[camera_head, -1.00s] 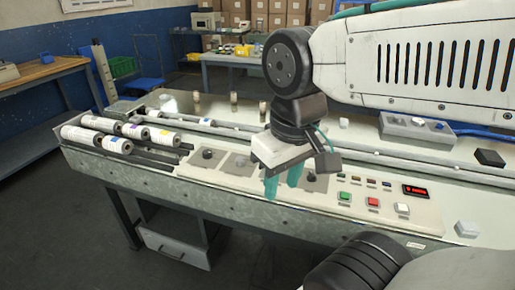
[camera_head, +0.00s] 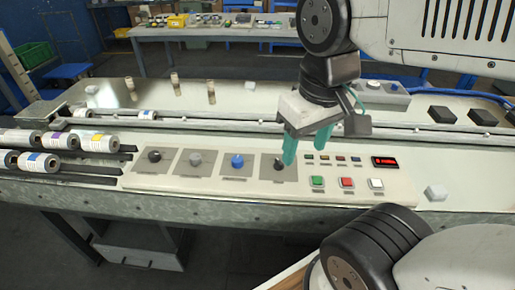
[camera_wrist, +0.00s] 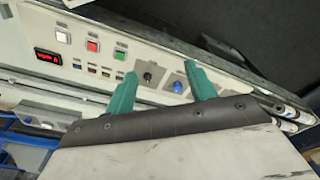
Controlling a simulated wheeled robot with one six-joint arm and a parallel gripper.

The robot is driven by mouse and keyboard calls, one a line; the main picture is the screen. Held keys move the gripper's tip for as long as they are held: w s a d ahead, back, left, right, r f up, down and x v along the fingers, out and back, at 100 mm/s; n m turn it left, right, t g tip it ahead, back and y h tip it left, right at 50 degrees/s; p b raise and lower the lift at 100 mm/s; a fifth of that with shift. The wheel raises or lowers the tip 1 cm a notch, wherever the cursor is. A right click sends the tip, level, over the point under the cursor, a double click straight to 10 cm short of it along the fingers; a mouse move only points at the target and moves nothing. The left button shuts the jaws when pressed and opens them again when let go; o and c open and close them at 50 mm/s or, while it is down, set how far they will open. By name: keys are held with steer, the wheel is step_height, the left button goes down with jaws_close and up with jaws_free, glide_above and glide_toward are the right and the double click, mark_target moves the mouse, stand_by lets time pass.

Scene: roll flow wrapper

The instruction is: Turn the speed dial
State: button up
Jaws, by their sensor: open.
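The control panel (camera_head: 215,188) carries a row of dials on grey plates. From left they are a black dial (camera_head: 154,156), a grey dial (camera_head: 195,158), a blue dial (camera_head: 237,161) and another black dial (camera_head: 279,163). The labels are too small to read, so I cannot tell which is the speed dial. My gripper (camera_head: 307,148) is open and empty, with teal fingers above the panel, just right of the rightmost dial. In the wrist view, that black dial (camera_wrist: 148,76) shows between the fingertips (camera_wrist: 160,72), and the blue dial (camera_wrist: 177,87) lies right of it.
Green (camera_head: 317,181), red (camera_head: 347,182) and white (camera_head: 376,184) buttons sit right of the dials, near a red display (camera_head: 385,161). White rolls (camera_head: 98,142) lie on rods at the left. A white block (camera_head: 435,192) is on the right. Dark blocks (camera_head: 437,114) stand behind.

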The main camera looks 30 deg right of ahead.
steer(key=w+f+n, duration=0.4)
steer(key=w+n, duration=0.2)
steer(key=w, duration=0.8)
steer(key=n+g, duration=0.1)
steer(key=n, duration=0.5)
glide_toward(237, 159)
steer(key=shift+s+d+f, duration=0.1)
steer(key=shift+w+f, duration=0.25)
steer(key=shift+f, duration=0.35)
step_height(237, 159, down, 7)
steer(key=shift+f, duration=0.1)
